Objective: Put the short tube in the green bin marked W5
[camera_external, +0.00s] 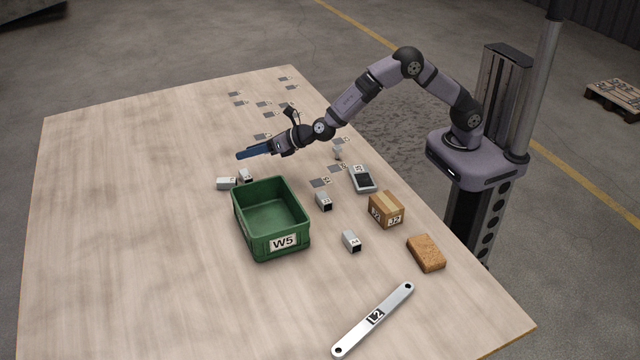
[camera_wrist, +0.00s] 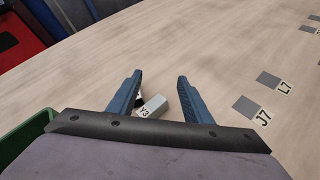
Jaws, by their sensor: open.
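The green bin (camera_external: 284,244) marked W5 stands on the table in the external view, open at the top, its visible inside empty. Its edge shows at the left of the wrist view (camera_wrist: 22,140). My gripper (camera_external: 243,155) is open and empty above the table, behind the bin. In the wrist view its blue fingers (camera_wrist: 160,77) are apart. A pale tube piece marked Y3 (camera_wrist: 154,106) lies beyond them, partly hidden. Short grey square tubes lie behind the bin (camera_external: 226,183) (camera_external: 246,175) and right of it (camera_external: 323,202) (camera_external: 351,241). I cannot tell which is the short tube.
Right of the bin are a grey device (camera_external: 362,179), a cardboard box (camera_external: 386,210) marked J2 and a brown block (camera_external: 426,253). A long flat bar (camera_external: 372,320) marked L2 lies at the front. Flat grey squares with labels (camera_wrist: 245,106) lie at the back. The left of the table is clear.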

